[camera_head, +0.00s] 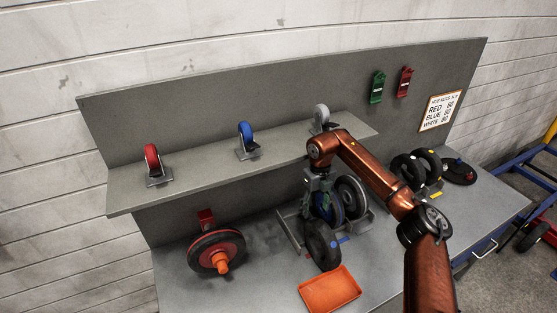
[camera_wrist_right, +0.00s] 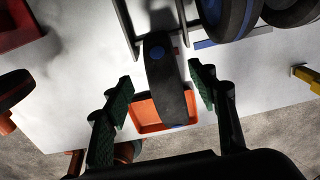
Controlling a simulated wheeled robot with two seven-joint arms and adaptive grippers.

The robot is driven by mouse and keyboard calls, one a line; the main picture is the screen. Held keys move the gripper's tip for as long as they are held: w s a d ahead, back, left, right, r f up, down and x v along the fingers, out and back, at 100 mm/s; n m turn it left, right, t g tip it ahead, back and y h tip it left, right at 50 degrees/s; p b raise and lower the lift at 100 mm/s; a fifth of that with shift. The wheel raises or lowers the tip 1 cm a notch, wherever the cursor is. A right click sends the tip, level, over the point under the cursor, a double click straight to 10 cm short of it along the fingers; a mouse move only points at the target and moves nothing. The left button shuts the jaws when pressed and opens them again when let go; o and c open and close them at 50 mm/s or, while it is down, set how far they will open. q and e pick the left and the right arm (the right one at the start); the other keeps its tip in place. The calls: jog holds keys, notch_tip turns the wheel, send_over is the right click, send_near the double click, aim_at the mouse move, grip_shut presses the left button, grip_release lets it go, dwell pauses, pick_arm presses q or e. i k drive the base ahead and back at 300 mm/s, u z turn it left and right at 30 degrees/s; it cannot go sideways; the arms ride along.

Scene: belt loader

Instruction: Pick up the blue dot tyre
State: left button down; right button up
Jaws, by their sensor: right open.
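A black tyre (camera_head: 321,246) stands upright at the front of the rack on the bench, with a small blue mark by its right side. In the right wrist view the black tyre (camera_wrist_right: 168,85) lies between my finger pads, and blue spots show at its top and bottom ends. My right gripper (camera_head: 320,196) points down above and behind this tyre. In the wrist view my right gripper (camera_wrist_right: 160,80) is open, with a green pad on each side and gaps to the tyre; contact is not visible. My left gripper is not in view.
A blue-hubbed wheel (camera_head: 328,207) and a grey wheel (camera_head: 352,197) stand close behind. An orange tray (camera_head: 330,290) lies in front. Dark tyres (camera_head: 408,170) stand at right. A red-rimmed wheel (camera_head: 216,253) is at left. Castors sit on the shelf (camera_head: 200,179) above.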

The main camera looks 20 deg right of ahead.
aim_at(330, 259)
jog(key=k, duration=1.5)
